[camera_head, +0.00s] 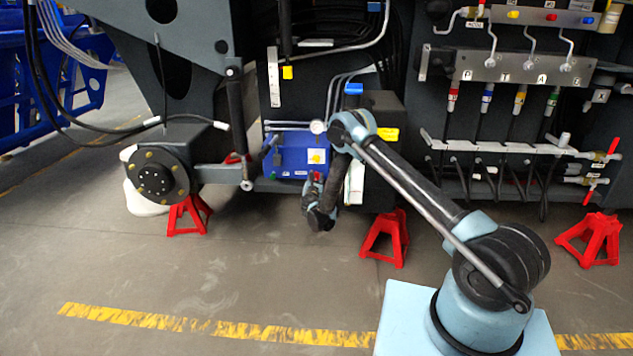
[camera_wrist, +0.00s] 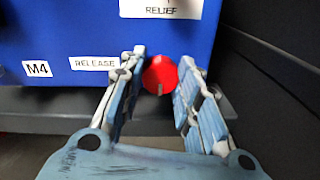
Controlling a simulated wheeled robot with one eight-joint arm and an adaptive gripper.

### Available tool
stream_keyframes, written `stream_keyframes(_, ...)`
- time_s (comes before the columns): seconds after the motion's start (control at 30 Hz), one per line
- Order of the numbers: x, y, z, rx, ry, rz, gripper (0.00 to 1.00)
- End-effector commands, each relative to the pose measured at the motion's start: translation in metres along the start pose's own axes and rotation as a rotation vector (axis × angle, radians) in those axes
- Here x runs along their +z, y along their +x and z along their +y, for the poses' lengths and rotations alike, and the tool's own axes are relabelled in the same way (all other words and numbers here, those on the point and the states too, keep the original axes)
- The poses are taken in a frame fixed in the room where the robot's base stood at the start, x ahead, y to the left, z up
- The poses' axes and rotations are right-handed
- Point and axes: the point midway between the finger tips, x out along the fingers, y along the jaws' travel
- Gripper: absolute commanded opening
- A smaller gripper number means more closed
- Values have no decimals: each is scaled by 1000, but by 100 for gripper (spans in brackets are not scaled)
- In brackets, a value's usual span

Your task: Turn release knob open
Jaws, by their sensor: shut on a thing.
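The release knob (camera_wrist: 160,75) is a round red knob on the blue block, just right of the white RELEASE label (camera_wrist: 94,63). It has a small grey mark at its lower edge. My gripper (camera_wrist: 160,82) has one finger on each side of the knob in the wrist view and is shut on it. In the head view my gripper (camera_head: 315,190) reaches the lower right part of the blue block (camera_head: 290,152).
A dark panel (camera_wrist: 265,75) stands close to the right of the block. A gauge (camera_head: 318,127) sits above the block. Red jack stands (camera_head: 188,214) and (camera_head: 386,238) support the chassis. The floor in front is clear.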

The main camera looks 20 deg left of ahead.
Motion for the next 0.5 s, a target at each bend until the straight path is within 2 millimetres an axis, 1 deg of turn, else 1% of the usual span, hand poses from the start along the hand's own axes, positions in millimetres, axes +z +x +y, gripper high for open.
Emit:
stream_keyframes(0.2,-2,-1,-2,-2,-35,1,6)
stream_keyframes(0.5,-2,-1,-2,-3,-40,0,6)
